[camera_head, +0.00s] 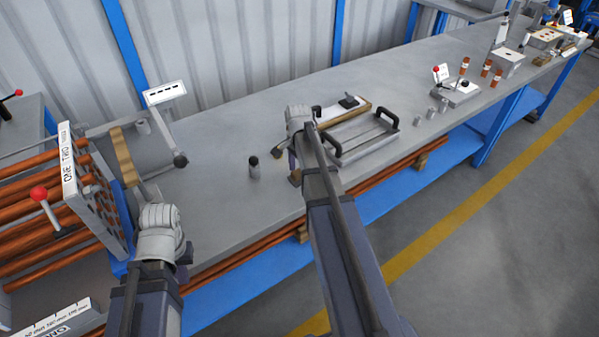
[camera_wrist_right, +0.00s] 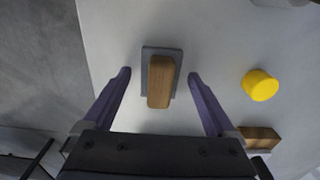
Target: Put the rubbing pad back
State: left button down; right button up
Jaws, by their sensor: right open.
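The rubbing pad, a grey plate with a wooden block handle (camera_wrist_right: 161,82), lies on the bench top in the right wrist view. My right gripper (camera_wrist_right: 159,75) is open, its two purple fingers on either side of the pad with gaps to both; it holds nothing. In the head view my right gripper (camera_head: 292,160) is over the bench near its front edge, partly hidden by its own arm.
A yellow round piece (camera_wrist_right: 260,84) and a wooden block (camera_wrist_right: 260,139) are right of the pad in the wrist view. A dark-topped cylinder (camera_head: 254,168) stands on the bench. A handled tray (camera_head: 360,138) and a wooden-edged board (camera_head: 333,109) lie beyond. A tube rack (camera_head: 100,207) is at left.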

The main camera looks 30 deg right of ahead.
aim_at(299, 171)
notch_tip(299, 171, up, 12)
jog(key=p, duration=1.1)
jog(key=shift+f, duration=0.2)
jog(key=shift+a, duration=0.1)
jog(key=s+a+n, duration=0.5)
jog(key=a+n, duration=0.2)
jog(key=a, duration=0.3)
jog(key=s+a+n, duration=0.6)
jog(key=a+n, duration=0.1)
jog(key=a, duration=0.3)
jog(key=s+a+n+h, duration=0.1)
jog(key=s+a+n, duration=0.4)
jog(key=a, duration=0.5)
jog(key=shift+s+n, duration=0.25)
jog(key=shift+n, duration=0.65)
